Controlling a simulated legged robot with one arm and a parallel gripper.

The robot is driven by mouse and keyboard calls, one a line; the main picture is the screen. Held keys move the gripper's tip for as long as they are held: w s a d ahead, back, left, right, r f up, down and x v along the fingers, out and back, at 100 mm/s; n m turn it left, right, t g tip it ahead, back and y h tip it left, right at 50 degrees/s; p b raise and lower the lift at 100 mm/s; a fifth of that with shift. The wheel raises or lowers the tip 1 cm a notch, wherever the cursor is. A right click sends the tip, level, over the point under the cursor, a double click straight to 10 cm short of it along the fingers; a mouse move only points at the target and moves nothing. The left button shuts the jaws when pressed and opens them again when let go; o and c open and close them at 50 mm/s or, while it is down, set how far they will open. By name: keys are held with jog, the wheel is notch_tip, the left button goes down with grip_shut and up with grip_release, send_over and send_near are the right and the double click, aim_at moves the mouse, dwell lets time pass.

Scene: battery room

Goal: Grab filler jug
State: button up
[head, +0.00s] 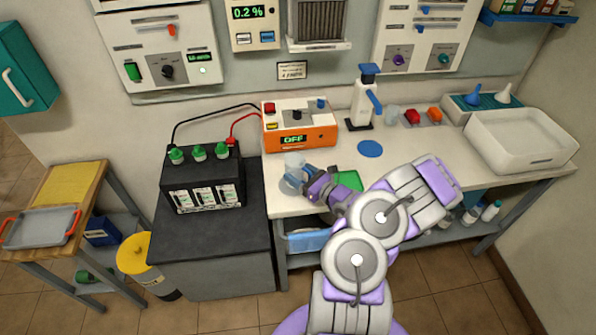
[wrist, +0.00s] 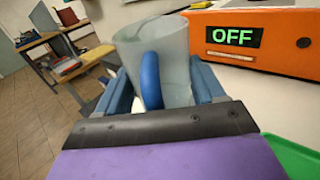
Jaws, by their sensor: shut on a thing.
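The filler jug is a clear, greyish cup with a blue handle; it stands out in the wrist view (wrist: 178,48) and shows small in the head view (head: 294,161) near the front left of the white counter. My gripper (head: 312,180) reaches it from the right in the head view. In the wrist view my gripper (wrist: 165,95) has its blue fingers on both sides of the jug, shut on it, with the blue handle between them facing me. The jug looks upright. Its base is hidden by my gripper, so I cannot tell whether it touches the counter.
An orange charger (head: 299,139) reading OFF stands close behind the jug. A black battery (head: 201,178) with green caps and cables is to the left on a dark cabinet. A green tray (head: 348,180) lies right of my gripper. A white basin (head: 520,140) is far right.

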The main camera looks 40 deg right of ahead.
jog(key=s+a+p, duration=0.1)
jog(key=s+a, duration=0.2)
jog(key=s, duration=0.3)
jog(key=s+a+r+p, duration=0.1)
jog(key=s+a+p, duration=0.1)
jog(key=s, duration=0.4)
jog(key=shift+s+a+r, duration=0.25)
jog(key=shift+s+a, duration=0.15)
jog(key=shift+a, duration=0.15)
jog(key=shift+a, duration=0.1)
dwell(0.7)
